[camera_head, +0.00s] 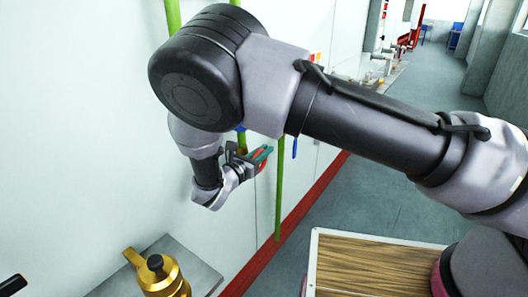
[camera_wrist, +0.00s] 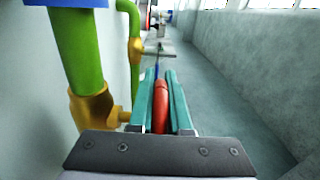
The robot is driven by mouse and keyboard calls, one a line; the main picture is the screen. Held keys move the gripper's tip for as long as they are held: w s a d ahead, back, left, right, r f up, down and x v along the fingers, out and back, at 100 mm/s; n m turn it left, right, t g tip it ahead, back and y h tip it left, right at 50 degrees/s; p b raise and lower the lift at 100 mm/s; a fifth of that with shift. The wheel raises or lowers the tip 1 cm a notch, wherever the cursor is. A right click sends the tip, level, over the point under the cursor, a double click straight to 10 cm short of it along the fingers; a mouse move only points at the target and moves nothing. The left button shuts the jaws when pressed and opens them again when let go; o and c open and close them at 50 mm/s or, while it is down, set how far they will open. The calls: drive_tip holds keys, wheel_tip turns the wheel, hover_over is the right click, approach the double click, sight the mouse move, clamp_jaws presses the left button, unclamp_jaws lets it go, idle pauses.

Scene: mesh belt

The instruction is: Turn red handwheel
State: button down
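The red handwheel (camera_wrist: 161,108) shows edge-on in the wrist view, its rim between the two teal fingers of my gripper (camera_wrist: 161,76). The fingers are close together, one on each side of the rim, and appear to touch it. The wheel sits to the right of a brass valve body (camera_wrist: 92,106) on a green vertical pipe (camera_wrist: 78,50). In the head view, my gripper (camera_head: 262,154) is at the pipe beside the white wall, with a bit of red at its fingers. My arm and wrist hide most of the wheel and valve there.
Another green pipe (camera_head: 279,190) runs down the white wall (camera_head: 80,130). A brass fitting (camera_head: 160,275) stands at lower left, and a wood-topped surface (camera_head: 365,268) at lower right. Grey floor (camera_head: 375,205) is clear along the corridor.

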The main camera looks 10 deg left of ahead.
drive_tip(key=shift+s+a+t, duration=0.1)
drive_tip(key=shift+t, duration=0.3)
